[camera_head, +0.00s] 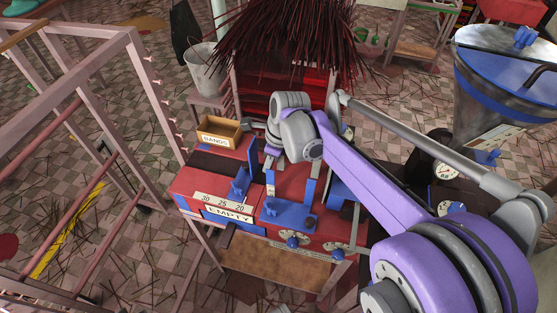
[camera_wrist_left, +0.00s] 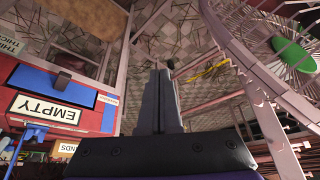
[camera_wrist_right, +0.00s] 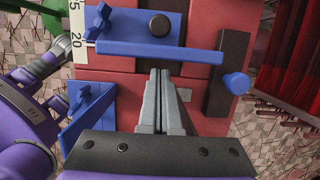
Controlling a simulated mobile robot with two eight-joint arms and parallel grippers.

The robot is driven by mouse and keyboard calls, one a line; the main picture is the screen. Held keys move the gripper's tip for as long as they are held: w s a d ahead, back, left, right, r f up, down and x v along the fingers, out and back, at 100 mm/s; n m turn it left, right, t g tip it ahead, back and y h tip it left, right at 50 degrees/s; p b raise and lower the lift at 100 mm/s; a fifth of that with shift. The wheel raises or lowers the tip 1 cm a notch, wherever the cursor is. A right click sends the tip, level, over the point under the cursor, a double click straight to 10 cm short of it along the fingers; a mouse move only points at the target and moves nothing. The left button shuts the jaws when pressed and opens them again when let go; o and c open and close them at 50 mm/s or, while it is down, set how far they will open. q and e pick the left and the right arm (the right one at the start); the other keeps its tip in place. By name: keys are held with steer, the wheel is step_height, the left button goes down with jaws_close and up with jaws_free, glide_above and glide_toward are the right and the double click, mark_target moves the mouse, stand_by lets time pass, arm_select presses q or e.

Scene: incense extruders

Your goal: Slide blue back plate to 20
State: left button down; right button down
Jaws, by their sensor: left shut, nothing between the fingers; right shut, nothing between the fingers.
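The blue back plate (camera_wrist_right: 160,52) stands upright on the red machine bed, seen edge-on as a long bar in the right wrist view. Its end by the white scale (camera_wrist_right: 78,30) lies close to the 20 mark. It also shows upright in the head view (camera_head: 253,155), right of the 30-25-20 scale (camera_head: 219,203). My right gripper (camera_wrist_right: 164,73) is shut and empty, its tips close to the plate's near face. I cannot tell whether they touch. My left gripper (camera_wrist_left: 158,72) is shut and empty, in front of the machine, away from the plate.
A blue wing knob (camera_wrist_right: 97,20) and a second blue plate (camera_wrist_right: 90,115) sit beside the scale side of the bed. The "EMPTY" drawer label (camera_head: 229,214) is on the front. A bands box (camera_head: 218,132) stands behind. A pink rack (camera_head: 100,100) stands at the left.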

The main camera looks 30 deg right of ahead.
mark_target(241, 168)
steer(key=shift+w+a, duration=0.45)
steer(key=shift+w, duration=0.1)
steer(key=shift+w+a, duration=0.4)
steer(key=shift+w, duration=0.1)
